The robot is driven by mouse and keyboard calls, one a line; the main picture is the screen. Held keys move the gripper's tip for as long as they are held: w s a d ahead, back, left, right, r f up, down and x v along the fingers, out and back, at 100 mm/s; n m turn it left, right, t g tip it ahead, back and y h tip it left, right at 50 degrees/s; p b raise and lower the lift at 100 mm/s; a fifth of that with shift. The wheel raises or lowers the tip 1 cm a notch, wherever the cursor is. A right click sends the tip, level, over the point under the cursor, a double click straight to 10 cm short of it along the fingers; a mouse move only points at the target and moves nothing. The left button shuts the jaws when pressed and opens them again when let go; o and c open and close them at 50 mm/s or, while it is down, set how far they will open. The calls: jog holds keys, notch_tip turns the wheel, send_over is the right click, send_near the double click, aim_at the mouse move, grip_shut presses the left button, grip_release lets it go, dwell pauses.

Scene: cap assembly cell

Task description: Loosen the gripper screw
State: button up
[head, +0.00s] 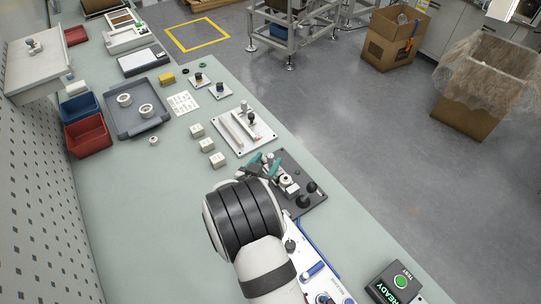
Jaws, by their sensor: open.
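My gripper (265,165), with teal fingertips, is open over the left part of a dark fixture plate (315,204) near the bench's right edge. A light round part (287,180) sits on the plate just right of the fingers. Two black knobs (309,187) stand on the plate to the right of that part. I cannot tell which piece is the gripper screw. My arm hides the near left side of the plate, and contact between the fingers and the fixture is too small to make out.
A white fixture plate (262,133) with a rail and black knob lies beyond. Several small white blocks (206,145) stand to its left. A grey tray (120,130) holds two white rings.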

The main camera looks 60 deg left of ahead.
aim_at(269, 159)
jog(key=shift+x, duration=1.6)
grip_shut()
